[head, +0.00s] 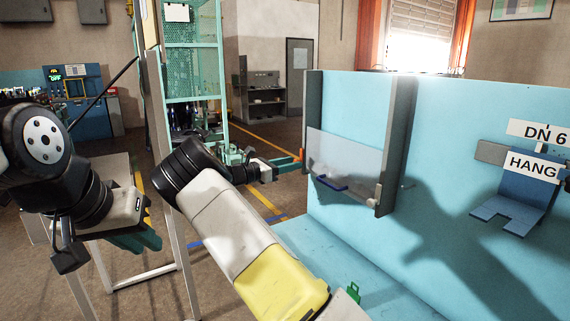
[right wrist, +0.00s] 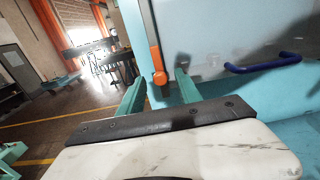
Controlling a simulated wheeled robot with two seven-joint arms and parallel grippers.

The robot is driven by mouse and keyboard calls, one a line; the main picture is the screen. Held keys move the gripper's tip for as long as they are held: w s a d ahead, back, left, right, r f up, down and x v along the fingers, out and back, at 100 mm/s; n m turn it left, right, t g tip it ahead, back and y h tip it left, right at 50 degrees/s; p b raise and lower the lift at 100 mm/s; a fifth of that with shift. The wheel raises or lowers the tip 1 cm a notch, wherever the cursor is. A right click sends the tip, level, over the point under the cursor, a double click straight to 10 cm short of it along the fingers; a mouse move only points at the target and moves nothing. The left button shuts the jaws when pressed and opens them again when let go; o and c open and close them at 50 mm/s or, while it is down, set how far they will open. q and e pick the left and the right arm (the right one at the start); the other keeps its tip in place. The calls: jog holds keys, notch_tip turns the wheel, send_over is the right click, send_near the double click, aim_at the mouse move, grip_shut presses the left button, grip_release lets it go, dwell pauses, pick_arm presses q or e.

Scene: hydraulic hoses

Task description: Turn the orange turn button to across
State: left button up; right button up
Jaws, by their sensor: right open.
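The orange turn button (right wrist: 157,66) sits on the grey post (right wrist: 150,22) beside the clear panel (right wrist: 210,35). Its long side runs roughly along the post. In the head view the button (head: 302,154) is a small orange spot at the post's edge. My right gripper (head: 290,166) is open in front of it. In the right wrist view its teal fingers (right wrist: 159,84) stand on either side of the button; I cannot tell whether they touch it. My left gripper (head: 138,240) hangs at the left, away from the panel; whether its fingers are apart is unclear.
The clear panel carries a blue handle (right wrist: 264,64). A blue wall (head: 440,140) with a blue bracket (head: 522,200) and a HANG sign (head: 533,164) stands at the right. A green mesh rack (head: 193,60) stands behind. Open floor lies behind my right gripper.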

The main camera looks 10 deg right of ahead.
grip_shut()
jog(key=shift+m, duration=8.9)
grip_release()
